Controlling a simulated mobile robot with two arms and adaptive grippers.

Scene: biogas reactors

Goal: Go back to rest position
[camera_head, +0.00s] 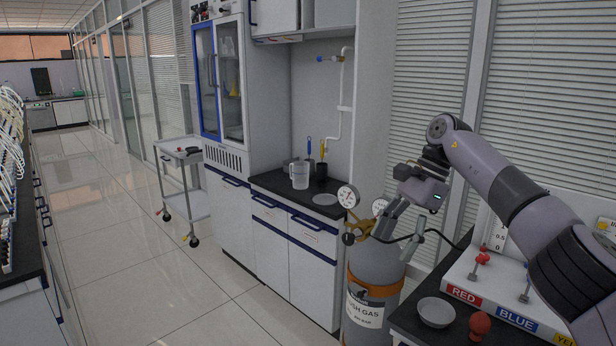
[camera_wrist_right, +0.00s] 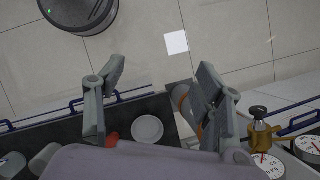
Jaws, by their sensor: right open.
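My right arm comes in from the right of the head view. My right gripper (camera_head: 395,240) points down in front of the grey gas cylinder (camera_head: 374,268) and its gauges. Its fingers are spread with nothing between them. In the right wrist view, the same gripper (camera_wrist_right: 160,78) shows two separated fingers, with tiled floor and a white bowl (camera_wrist_right: 147,128) beyond them. My left gripper is in neither view.
The cylinder's pressure gauge (camera_head: 348,196) stands close to my right gripper. A cart (camera_head: 188,158) stands at left; the aisle floor (camera_head: 110,240) is open.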

